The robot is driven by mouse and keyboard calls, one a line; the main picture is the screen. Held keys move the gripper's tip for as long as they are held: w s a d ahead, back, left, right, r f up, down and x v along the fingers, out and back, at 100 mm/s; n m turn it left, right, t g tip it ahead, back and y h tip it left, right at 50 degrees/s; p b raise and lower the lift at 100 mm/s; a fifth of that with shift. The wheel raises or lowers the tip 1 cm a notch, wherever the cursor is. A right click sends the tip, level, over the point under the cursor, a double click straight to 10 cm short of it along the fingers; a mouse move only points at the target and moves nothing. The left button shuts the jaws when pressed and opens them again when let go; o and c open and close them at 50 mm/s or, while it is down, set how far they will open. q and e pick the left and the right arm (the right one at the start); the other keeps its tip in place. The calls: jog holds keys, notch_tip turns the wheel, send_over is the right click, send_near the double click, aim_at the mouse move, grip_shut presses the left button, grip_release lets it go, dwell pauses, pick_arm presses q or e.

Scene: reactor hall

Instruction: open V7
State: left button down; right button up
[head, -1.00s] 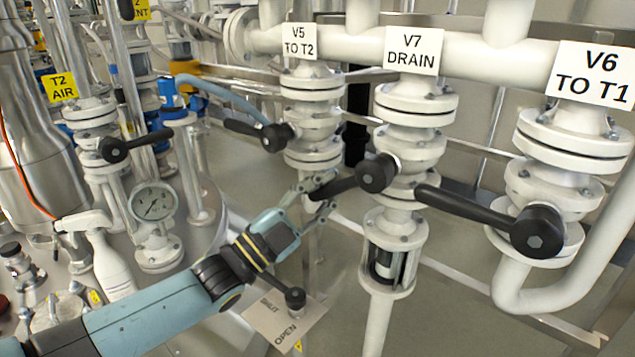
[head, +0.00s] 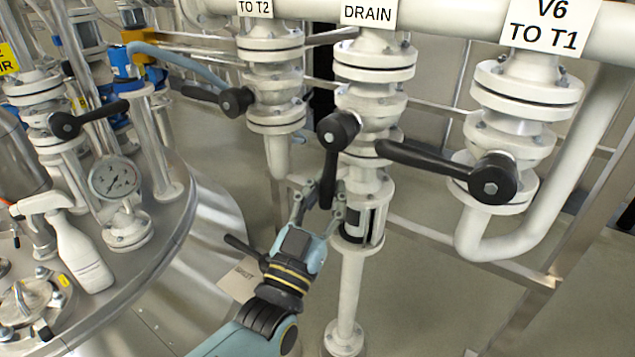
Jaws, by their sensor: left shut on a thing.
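The V7 valve is the middle white valve under the DRAIN label (head: 368,13), whose top line is cut off by the picture's upper edge. Its black lever (head: 331,165) hangs from a round hub and points almost straight down, along the pipe. My left gripper (head: 325,188) is shut on the lower part of this lever, one finger on each side. The fingers and lever partly cover the pipe and the sight glass (head: 353,222) behind. My right gripper is not in view.
The V6 valve's black lever (head: 430,167) reaches left, close beside V7. The V5 valve's lever (head: 213,97) is up left. A steel tank with a gauge (head: 114,178) and a white spray bottle (head: 80,250) stands left. Floor is clear at lower right.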

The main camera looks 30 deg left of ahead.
pick_arm(q)
jog(key=shift+s+d+f+n, duration=0.15)
jog(key=shift+d+f+n, duration=0.25)
jog(key=shift+d, duration=0.05)
jog(key=shift+d+n+g+y, duration=0.2)
jog(key=shift+n+g+y, duration=0.1)
jog(key=shift+y, duration=0.1)
jog(key=c, duration=1.6)
grip_release()
jog(key=o, duration=0.5)
jog(key=shift+d+r, duration=0.1)
jog(key=shift+r, duration=0.05)
jog(key=shift+c, duration=0.2)
jog(key=v, duration=1.2)
